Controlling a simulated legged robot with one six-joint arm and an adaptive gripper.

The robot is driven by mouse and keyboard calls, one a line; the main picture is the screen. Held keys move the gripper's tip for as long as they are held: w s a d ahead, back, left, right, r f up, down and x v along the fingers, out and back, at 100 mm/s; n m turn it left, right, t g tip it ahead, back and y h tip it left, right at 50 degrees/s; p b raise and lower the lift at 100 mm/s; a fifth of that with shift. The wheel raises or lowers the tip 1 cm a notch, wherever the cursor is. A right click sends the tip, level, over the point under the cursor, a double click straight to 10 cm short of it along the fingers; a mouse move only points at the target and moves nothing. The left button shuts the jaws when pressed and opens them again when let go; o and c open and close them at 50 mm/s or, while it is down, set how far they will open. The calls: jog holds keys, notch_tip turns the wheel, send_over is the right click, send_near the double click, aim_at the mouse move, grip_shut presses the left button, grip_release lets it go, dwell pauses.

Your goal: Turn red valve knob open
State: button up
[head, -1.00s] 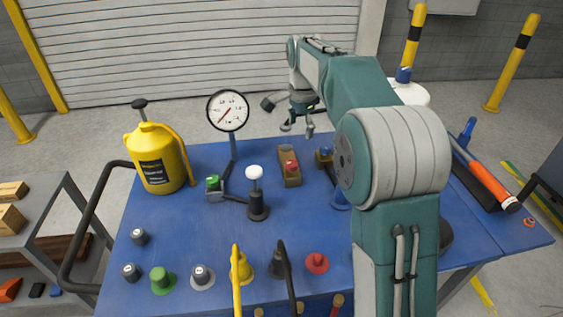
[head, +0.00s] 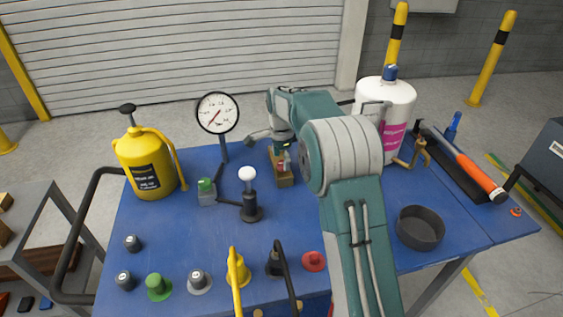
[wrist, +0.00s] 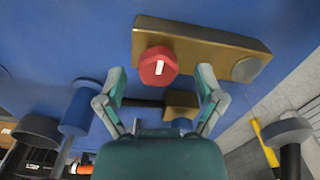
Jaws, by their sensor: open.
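The red valve knob (wrist: 158,67) has a white pointer mark and sits on a brass block (wrist: 205,45). The mark runs roughly up and down in the wrist view. My gripper (wrist: 161,82) is open, with one finger on each side of the knob. A gap shows between each finger and the knob. In the head view, the brass block (head: 284,181) stands near the back middle of the blue table, and my gripper (head: 284,155) is over it, partly covering the knob.
A pressure gauge (head: 217,113), a green-topped fitting (head: 206,191) and a white-ball lever (head: 248,176) stand left of the block. A white tank (head: 386,105) is at right. A yellow can (head: 150,165) is at far left. Several knobs line the table's front.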

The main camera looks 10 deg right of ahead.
jog(key=shift+d+f, duration=0.3)
jog(key=shift+f, duration=0.15)
jog(key=shift+a, duration=0.1)
jog(key=c, duration=1.1)
jog(key=shift+c, duration=0.2)
jog(key=shift+n, duration=0.4)
jog(key=n, duration=1.3)
jog(key=shift+f+n, duration=0.1)
jog(key=shift+n, duration=1.9)
